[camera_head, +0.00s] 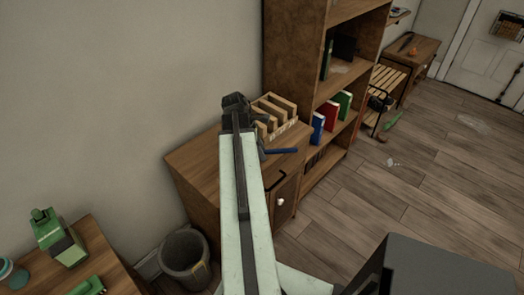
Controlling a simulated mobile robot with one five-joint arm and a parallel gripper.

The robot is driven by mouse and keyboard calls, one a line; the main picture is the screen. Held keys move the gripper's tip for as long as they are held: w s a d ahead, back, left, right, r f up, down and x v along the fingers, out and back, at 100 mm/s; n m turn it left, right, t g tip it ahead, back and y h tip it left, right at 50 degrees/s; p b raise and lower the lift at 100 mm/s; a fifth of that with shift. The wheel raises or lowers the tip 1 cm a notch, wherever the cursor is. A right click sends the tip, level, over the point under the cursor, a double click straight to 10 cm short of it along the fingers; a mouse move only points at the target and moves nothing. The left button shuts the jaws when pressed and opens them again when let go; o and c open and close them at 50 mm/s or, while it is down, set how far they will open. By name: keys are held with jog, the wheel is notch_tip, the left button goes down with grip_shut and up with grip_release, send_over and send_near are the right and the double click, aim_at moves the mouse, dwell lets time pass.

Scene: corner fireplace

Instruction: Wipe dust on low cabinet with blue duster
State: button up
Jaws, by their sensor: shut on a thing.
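The low cabinet (195,160) is wooden and stands against the wall, left of the tall bookcase. My arm reaches over its top and hides much of it. My gripper (263,150) is at the arm's far end, above the cabinet's right part, mostly hidden by the arm. It is shut on the blue duster (283,151), whose blue part sticks out to the right. I cannot tell whether the duster touches the top. No dust can be made out clearly on the visible part of the cabinet top.
A slatted wooden rack (280,113) stands on the cabinet's back right, close to my gripper. The bookcase (292,60) rises directly behind, with several books. A dark bin (185,262) stands at the cabinet's left. Open floor (425,200) lies to the right, with small litter.

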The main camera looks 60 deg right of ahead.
jog(key=shift+f+b, duration=1.05)
jog(key=shift+b, duration=0.05)
dwell(0.3)
